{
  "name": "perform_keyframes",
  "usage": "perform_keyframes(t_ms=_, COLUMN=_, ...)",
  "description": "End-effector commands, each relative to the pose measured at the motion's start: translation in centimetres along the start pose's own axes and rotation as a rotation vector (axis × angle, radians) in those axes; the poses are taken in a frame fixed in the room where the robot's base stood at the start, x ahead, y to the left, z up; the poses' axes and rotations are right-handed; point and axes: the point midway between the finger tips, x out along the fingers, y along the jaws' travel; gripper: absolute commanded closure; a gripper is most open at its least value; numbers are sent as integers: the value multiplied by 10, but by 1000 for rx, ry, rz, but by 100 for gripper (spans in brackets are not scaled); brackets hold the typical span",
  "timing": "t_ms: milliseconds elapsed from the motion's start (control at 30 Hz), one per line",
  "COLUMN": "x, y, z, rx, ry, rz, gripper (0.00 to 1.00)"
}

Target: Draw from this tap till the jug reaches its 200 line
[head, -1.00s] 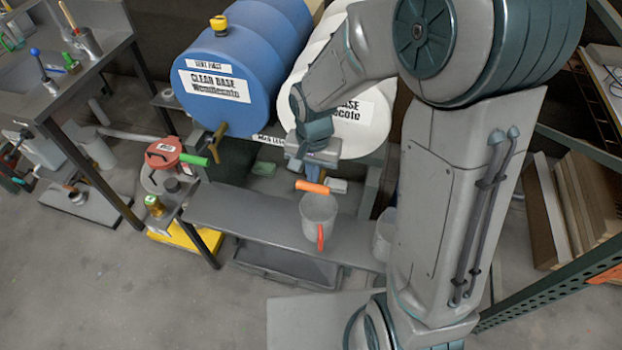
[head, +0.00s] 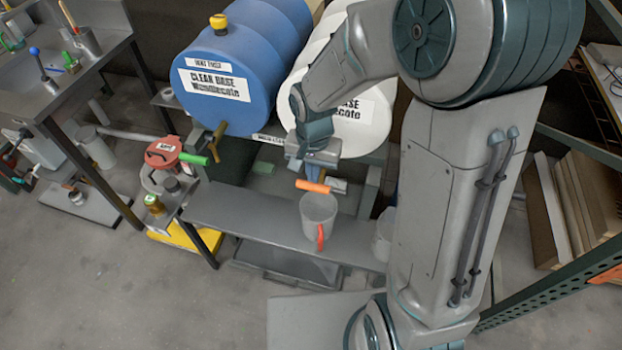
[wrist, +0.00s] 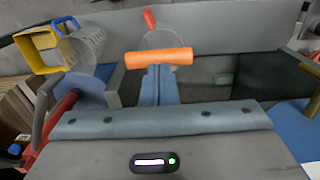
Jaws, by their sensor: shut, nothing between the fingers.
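A translucent grey jug (head: 318,222) with a red handle stands upright on the grey shelf, below the white drum (head: 362,128). The tap's orange handle (head: 314,187) lies roughly crosswise just above the jug's rim. The tap body is largely hidden. My gripper (head: 314,176) is at the orange handle, pointing down, its fingers mostly hidden in the head view. In the wrist view, my closed fingers (wrist: 158,80) reach to the orange handle (wrist: 158,57), with the jug (wrist: 163,38) beyond. I cannot tell whether they touch it. The jug's 200 line and liquid level cannot be read.
A blue drum (head: 240,70) with a brass tap (head: 217,140) stands left of the white drum. A red-lidded can (head: 163,152) with a green handle is left of the shelf (head: 235,212). Another jug (head: 384,235) is partly hidden behind my arm. Floor in front is clear.

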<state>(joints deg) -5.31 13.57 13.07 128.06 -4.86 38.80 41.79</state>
Motion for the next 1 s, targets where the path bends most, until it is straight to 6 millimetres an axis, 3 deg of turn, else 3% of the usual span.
perform_keyframes(t_ms=1000, x=33, y=0, z=0, rx=0, ry=0, rz=0, gripper=100)
